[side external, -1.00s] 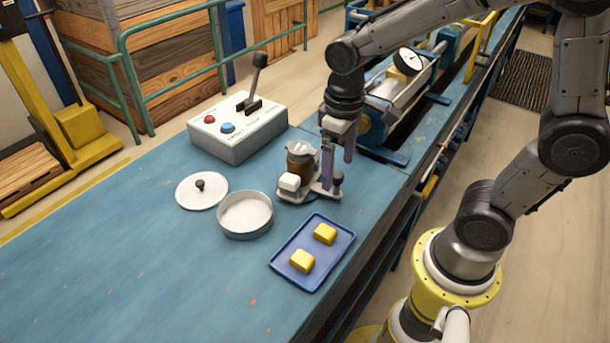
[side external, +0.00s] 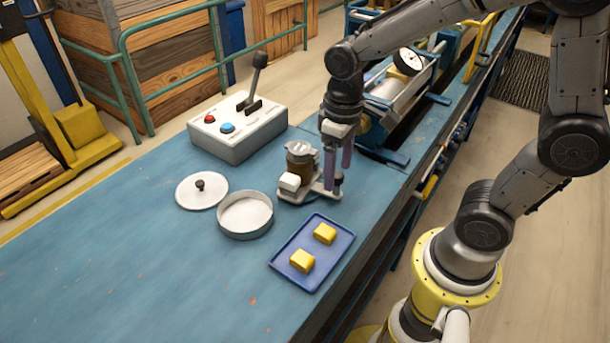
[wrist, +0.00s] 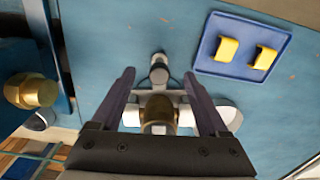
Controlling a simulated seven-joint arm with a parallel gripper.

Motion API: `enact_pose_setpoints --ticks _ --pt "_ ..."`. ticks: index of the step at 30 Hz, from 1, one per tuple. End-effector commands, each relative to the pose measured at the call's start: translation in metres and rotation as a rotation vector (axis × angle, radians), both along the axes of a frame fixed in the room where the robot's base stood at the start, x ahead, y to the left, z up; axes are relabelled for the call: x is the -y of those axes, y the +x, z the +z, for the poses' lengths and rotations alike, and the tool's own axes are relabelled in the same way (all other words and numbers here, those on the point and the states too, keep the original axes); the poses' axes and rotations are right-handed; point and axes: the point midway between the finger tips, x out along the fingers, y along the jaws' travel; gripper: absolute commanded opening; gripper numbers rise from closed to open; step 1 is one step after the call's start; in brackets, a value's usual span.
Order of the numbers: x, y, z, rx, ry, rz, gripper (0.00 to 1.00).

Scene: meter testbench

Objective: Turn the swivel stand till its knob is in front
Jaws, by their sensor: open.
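The swivel stand (side external: 318,191) is a low grey base on the bench, carrying a brown jar with a grey lid (side external: 300,162) and a white block (side external: 289,183). Its dark-topped knob (side external: 337,182) is at the stand's right end in the side view. In the wrist view the knob (wrist: 159,73) shows between the fingertips, with the jar (wrist: 158,112) nearer the palm. My gripper (side external: 337,176) is open and points down over the knob end, one finger on each side. I cannot tell whether a finger touches the knob.
A blue tray (side external: 284,276) with two yellow blocks lies in front of the stand. A round grey pan (side external: 245,224) and a white lid (side external: 188,192) are to the left. A control box with a lever (side external: 237,143) stands behind. A gauge rig (side external: 400,90) is at back right.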

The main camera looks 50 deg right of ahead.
Motion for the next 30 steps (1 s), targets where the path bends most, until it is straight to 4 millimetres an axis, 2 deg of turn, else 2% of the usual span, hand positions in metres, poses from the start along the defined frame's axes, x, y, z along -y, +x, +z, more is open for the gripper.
enact_pose_setpoints --ticks 28,29,30 --pt "-0.016 -0.001 0.000 0.000 0.000 0.000 0.78" --pt "-0.016 -0.001 0.000 0.000 0.000 0.000 0.79" --pt "-0.016 -0.001 0.000 0.000 0.000 0.000 0.86"
